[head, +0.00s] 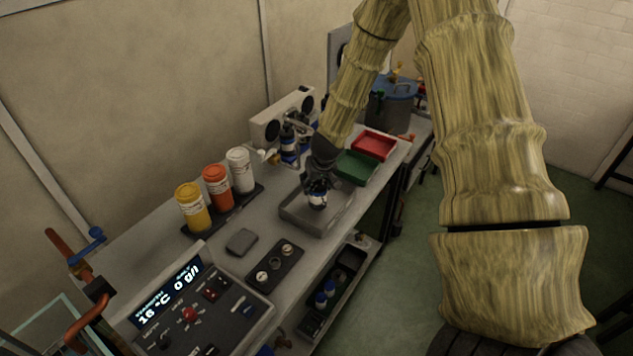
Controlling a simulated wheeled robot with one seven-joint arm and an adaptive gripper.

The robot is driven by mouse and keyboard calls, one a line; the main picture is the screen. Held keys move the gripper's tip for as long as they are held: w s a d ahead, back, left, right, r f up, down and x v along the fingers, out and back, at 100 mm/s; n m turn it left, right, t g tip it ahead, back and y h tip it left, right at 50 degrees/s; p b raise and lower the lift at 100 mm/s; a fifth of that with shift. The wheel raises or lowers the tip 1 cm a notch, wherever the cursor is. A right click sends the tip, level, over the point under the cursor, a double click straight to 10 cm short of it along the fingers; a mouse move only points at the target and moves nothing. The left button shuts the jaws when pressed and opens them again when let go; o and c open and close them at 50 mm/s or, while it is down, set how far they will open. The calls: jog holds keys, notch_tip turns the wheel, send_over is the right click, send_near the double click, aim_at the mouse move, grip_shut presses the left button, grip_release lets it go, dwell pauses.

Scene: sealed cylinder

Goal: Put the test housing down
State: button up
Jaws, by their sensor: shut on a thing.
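My gripper (318,186) points down over the grey tray (294,215) on the workbench. It is shut on the test housing (317,198), a small dark cylinder with a pale band. The gripper hides the housing's upper part. The housing's lower end is over or in the tray; I cannot tell whether it touches the tray floor.
Behind the tray are a green bin (357,167) and a red bin (375,145). Yellow (192,207), orange (217,188) and white (241,170) bottles stand left. A dark block (242,242), a fixture strip (275,264) and a control panel (190,305) are nearer.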

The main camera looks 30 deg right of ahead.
jog(key=shift+f, duration=0.15)
jog(key=o, duration=1.4)
jog(key=shift+c, duration=0.2)
jog(key=shift+r, duration=0.25)
jog(key=b+v, duration=0.2)
jog(key=v, duration=0.9)
jog(key=shift+s+r, duration=0.3)
jog(key=shift+r, duration=0.05)
